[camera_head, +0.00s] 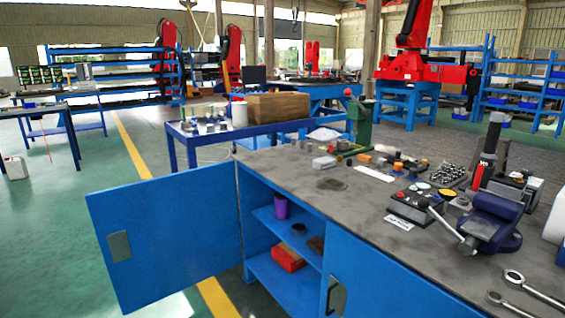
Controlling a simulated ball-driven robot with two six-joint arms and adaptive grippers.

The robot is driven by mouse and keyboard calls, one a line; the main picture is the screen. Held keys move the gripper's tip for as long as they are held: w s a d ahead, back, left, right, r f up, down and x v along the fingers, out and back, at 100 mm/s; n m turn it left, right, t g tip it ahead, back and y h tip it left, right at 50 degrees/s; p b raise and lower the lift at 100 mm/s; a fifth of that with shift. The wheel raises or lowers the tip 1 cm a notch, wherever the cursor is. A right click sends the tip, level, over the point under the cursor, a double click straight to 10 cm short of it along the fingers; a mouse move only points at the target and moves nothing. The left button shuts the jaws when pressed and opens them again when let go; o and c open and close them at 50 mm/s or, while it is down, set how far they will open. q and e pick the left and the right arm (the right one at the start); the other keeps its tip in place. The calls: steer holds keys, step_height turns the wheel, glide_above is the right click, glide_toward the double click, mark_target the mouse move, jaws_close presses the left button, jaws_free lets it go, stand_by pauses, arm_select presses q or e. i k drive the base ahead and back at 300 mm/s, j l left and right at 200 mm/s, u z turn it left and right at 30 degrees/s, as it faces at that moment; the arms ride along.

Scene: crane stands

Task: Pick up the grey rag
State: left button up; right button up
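A small flat dark grey patch (331,184) lies on the grey top of the blue workbench (285,180), left of the tools. It may be the grey rag, but it is too small to tell from a stain. A pale, crumpled-looking thing (323,134) shows farther back, near the green tool; I cannot tell if it is cloth. A dark brownish item (316,244) sits on the cabinet's upper shelf. Neither of my grippers is in view.
The blue cabinet door (165,240) stands open to the left. Inside are a purple cup (281,207) and a red box (287,257). A blue vise (490,225), wrenches (533,290) and small parts crowd the bench's right side.

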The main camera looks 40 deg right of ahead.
mark_target(326, 162)
steer(key=i+l+z, duration=0.1)
steer(key=i+z, duration=0.15)
steer(key=i, duration=0.3)
steer(key=i+z, duration=0.25)
steer(key=i, duration=0.3)
steer(key=i+j+z, duration=0.2)
steer(key=i, duration=0.35)
steer(key=i+j+z, duration=0.25)
steer(key=i, duration=0.3)
